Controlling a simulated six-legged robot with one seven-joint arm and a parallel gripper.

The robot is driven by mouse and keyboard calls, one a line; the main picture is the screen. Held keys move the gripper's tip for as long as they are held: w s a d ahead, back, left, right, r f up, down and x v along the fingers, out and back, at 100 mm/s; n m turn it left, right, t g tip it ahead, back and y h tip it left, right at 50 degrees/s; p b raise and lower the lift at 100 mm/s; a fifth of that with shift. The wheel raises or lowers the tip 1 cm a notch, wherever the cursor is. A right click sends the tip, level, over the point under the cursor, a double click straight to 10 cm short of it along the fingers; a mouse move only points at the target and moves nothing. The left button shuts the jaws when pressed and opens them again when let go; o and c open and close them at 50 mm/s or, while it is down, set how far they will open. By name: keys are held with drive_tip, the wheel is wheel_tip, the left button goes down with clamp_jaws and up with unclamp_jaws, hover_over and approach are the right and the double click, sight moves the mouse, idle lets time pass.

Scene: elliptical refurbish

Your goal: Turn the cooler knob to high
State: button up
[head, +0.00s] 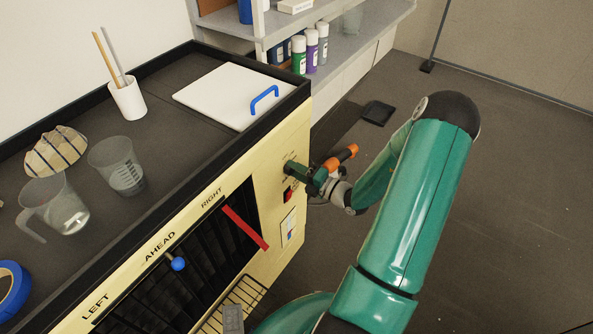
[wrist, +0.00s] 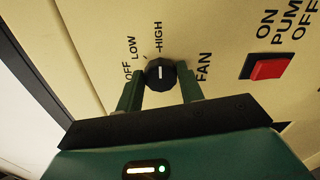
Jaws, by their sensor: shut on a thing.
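The cooler knob (wrist: 160,73) is a round black dial with a white pointer line, on the cream panel marked OFF, LOW, HIGH and FAN. In the wrist view the pointer stands roughly straight up, toward the HIGH mark. My gripper (wrist: 160,86) has one green finger on each side of the knob and is shut on it. In the head view my gripper (head: 297,171) reaches the right end of the cream cabinet face, and the knob is hidden behind it.
A red switch (wrist: 271,69) marked ON, PUMP and OFF sits right of the knob; it also shows below my gripper in the head view (head: 288,194). A red strip (head: 245,228) and a blue-tipped lever (head: 178,263) are on the dark vent. The floor at right is mostly clear.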

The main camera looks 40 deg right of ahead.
drive_tip(key=shift+f, duration=0.1)
drive_tip(key=o, duration=1)
drive_tip(key=shift+s, duration=0.15)
drive_tip(key=v, duration=1.3)
drive_tip(key=shift+s+d, duration=0.15)
drive_tip(key=shift+s, duration=0.15)
